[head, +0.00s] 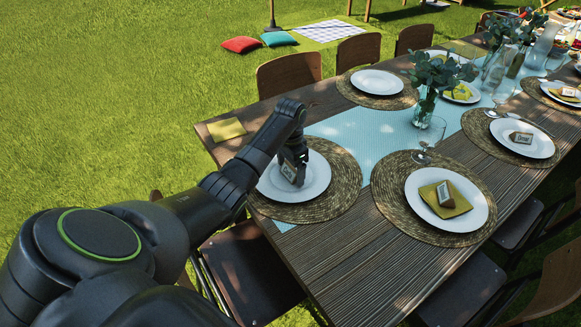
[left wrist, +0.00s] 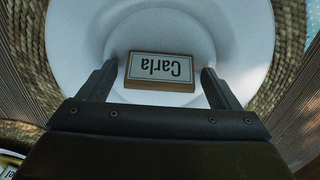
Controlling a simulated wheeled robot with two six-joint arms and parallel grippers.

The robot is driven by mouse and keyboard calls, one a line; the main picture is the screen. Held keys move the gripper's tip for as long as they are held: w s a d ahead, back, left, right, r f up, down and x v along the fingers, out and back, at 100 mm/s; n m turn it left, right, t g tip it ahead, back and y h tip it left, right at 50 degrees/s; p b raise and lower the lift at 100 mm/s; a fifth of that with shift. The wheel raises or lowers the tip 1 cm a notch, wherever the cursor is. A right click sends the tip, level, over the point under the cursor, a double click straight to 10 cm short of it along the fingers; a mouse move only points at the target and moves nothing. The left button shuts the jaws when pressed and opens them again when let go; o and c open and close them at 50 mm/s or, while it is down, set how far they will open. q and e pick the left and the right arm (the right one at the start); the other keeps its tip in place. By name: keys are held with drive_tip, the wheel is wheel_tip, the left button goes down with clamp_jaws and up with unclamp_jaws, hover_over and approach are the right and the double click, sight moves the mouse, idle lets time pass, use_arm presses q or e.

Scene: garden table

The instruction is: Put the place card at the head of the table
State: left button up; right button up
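The place card (left wrist: 160,68), lettered "Carla", lies on a white plate (left wrist: 85,30) in the left wrist view, its lettering upside down. My left gripper (head: 293,163) is lowered over this plate. Its fingers stand on either side of the card, with a narrow gap at each side in the wrist view. Whether the card touches the plate fully is hard to see. My right gripper is not in view.
A woven placemat (head: 340,200) lies under the plate. An olive napkin (head: 226,129) lies at the table's left corner. Other plates bear cards and napkins, such as the near right plate (head: 470,219). A glass (head: 428,135) and a vase (head: 425,105) stand on the blue runner (head: 350,128).

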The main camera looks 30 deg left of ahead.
sight(290, 168)
use_arm(q)
drive_tip(key=shift+r, duration=0.15)
wheel_tip(290, 168, up, 12)
drive_tip(key=p, duration=0.1)
idle(0.4)
idle(0.5)
